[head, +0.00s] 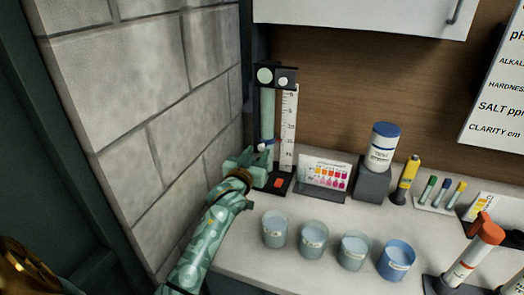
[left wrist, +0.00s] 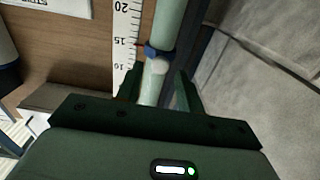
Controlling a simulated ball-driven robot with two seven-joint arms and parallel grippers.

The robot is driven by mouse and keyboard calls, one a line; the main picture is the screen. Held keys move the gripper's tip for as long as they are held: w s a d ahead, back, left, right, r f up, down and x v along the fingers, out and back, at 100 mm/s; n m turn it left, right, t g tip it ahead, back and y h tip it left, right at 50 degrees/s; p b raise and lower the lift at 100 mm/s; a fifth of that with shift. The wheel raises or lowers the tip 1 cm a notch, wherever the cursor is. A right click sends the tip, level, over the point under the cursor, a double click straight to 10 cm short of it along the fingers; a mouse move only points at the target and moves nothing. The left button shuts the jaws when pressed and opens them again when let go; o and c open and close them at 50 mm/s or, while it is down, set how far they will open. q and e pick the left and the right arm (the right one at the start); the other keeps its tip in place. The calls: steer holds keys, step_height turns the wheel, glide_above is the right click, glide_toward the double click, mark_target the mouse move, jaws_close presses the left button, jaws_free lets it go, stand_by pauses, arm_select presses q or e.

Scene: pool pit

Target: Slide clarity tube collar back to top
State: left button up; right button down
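The clarity tube (head: 267,112) is a pale green upright tube in a dark stand, with a white scale (head: 289,125) beside it. Its collar (head: 262,147) is a small blue band with a whitish part, low on the tube. In the left wrist view the collar (left wrist: 157,52) appears beside the scale (left wrist: 127,35) near the 15 mark. My left gripper (head: 250,160) is at the lower tube. In the wrist view its fingers (left wrist: 157,86) stand on either side of the tube (left wrist: 166,22), with a gap showing, just short of the collar.
A stone wall (head: 150,110) rises close on the left. A colour chart (head: 325,175) and a dark block (head: 373,182) with a white bottle (head: 383,145) stand to the right. Several cups, including a blue one (head: 396,260), line the counter's front. A cabinet (head: 365,15) hangs above.

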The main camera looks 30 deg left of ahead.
mark_target(261, 148)
arm_select(q)
steer(key=x, duration=0.3)
steer(key=shift+f+b, duration=0.1)
steer(key=shift+b, duration=0.2)
steer(key=shift+w+a, duration=0.1)
steer(key=shift+w, duration=0.4)
arm_select(e)
steer(key=shift+a+f, duration=0.4)
steer(key=shift+f, duration=0.15)
